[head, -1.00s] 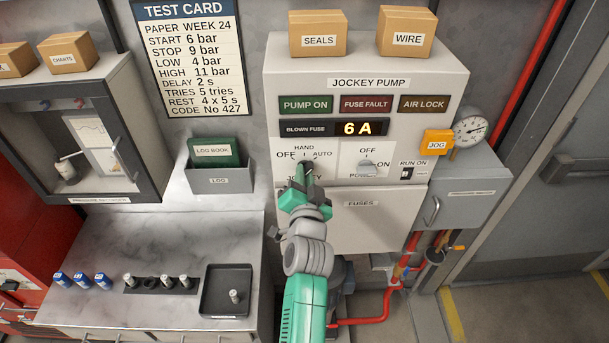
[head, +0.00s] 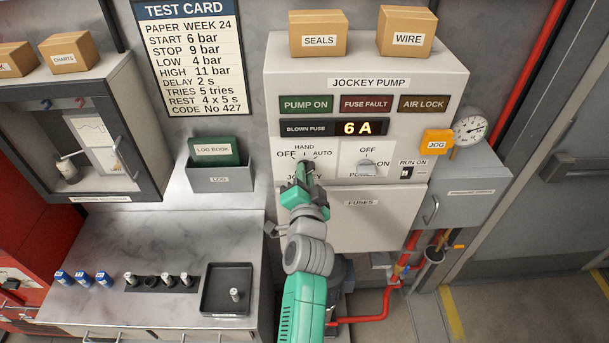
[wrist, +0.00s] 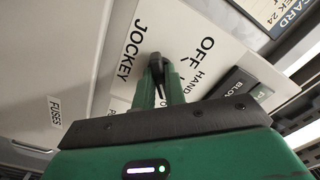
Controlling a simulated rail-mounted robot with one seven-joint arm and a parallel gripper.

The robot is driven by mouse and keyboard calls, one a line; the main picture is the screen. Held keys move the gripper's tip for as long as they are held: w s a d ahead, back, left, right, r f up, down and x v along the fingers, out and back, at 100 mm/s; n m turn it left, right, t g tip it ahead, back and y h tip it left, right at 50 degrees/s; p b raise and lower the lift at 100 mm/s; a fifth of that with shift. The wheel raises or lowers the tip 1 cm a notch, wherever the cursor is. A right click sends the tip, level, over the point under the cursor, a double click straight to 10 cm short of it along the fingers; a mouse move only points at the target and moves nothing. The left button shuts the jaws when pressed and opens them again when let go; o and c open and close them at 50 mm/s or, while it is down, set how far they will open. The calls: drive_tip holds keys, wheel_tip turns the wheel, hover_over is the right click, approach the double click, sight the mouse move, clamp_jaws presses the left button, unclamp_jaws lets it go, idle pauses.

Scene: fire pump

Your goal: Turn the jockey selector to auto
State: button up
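The jockey selector (head: 304,166) is a dark knob on a white plate, low on the left of the jockey pump panel. Its plate reads OFF at left, HAND at top and AUTO at right. My gripper (head: 303,176) is at the knob. In the wrist view the black knob (wrist: 157,66) sits between the two green fingers of my gripper (wrist: 160,84), which look closed on its sides. The fingers hide part of the AUTO label and of the knob, so I cannot tell its exact pointing.
A run-on switch (head: 407,172) and an orange jog box (head: 436,142) are farther right. The fuses door (head: 372,215) is below. A log book holder (head: 220,180) is at left.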

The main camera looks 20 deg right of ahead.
drive_tip(key=o, duration=0.4)
drive_tip(key=v, duration=0.7)
drive_tip(key=shift+s+a+r+p, duration=0.1)
drive_tip(key=shift+s+p, duration=0.25)
drive_tip(key=shift+s, duration=0.05)
